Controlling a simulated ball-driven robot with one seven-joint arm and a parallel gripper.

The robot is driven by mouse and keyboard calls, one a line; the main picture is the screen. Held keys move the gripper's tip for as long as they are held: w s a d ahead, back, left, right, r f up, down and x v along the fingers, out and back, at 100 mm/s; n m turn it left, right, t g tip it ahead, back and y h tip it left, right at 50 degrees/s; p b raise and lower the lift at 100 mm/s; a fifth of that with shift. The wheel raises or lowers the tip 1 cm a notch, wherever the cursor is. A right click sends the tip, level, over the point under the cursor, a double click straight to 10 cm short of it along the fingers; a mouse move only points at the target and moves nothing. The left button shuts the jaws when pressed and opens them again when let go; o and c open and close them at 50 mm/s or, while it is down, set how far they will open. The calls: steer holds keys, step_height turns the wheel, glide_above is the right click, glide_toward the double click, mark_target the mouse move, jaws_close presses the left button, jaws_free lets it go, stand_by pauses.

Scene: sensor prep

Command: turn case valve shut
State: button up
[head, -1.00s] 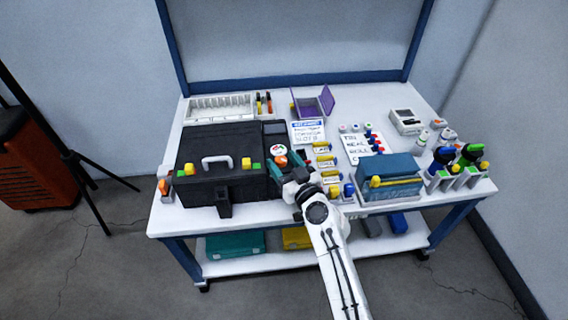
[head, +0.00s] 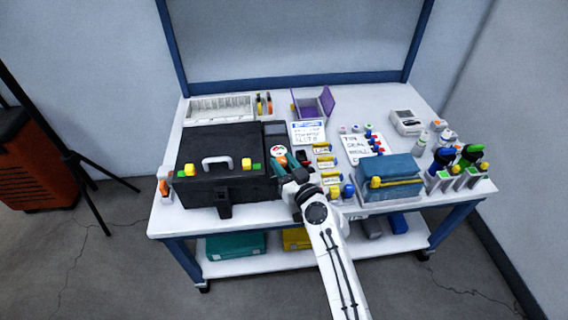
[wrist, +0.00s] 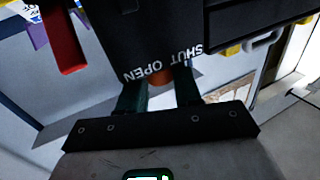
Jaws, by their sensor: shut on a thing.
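The black case (head: 225,150) stands at the left front of the workbench, lid down, with a white handle on top. In the wrist view its dark wall (wrist: 135,40) carries white SHUT and OPEN lettering, upside down. The orange valve knob (wrist: 160,77) shows just below the lettering, between the two dark green fingers. My gripper (wrist: 158,88) is shut on this knob; its body hides most of the lower part. In the head view my gripper (head: 284,167) is at the right end of the case, and the knob is hidden there. The knob's exact pointing is unclear.
A blue-grey box (head: 390,170) with a yellow handle and racked bottles (head: 455,160) stand right of my arm. Small yellow-labelled items (head: 325,163) lie close beside the gripper. A purple open box (head: 313,102) and white tray (head: 220,108) stand behind.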

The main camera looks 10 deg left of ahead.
steer(key=shift+a+r+p, duration=0.1)
steer(key=shift+r+p, duration=0.05)
steer(key=shift+p, duration=0.3)
steer(key=h+p, duration=0.1)
steer(key=m+t+h+p, duration=0.1)
steer(key=p, duration=0.1)
steer(key=m+t+h+p, duration=0.1)
steer(key=p, duration=0.1)
steer(key=shift+s+a+r, duration=0.2)
steer(key=shift+a+r, duration=0.1)
steer(key=shift+a, duration=0.05)
steer(key=shift+f+m+t+h+p, duration=0.1)
steer(key=shift+m+t+h+p, duration=0.3)
steer(key=shift+m+h+p, duration=0.7)
steer(key=m+h, duration=0.1)
steer(key=h, duration=0.1)
steer(key=m+h+p, duration=0.1)
steer(key=shift+a+f+t+h, duration=0.15)
steer(key=shift+f+t+h, duration=0.2)
steer(key=shift+t+h, duration=0.05)
steer(key=shift+m+h+b, duration=0.75)
steer(key=shift+m+h, duration=0.55)
steer(key=shift+h, duration=0.7)
steer(key=o, duration=1)
steer(key=shift+o, duration=0.2)
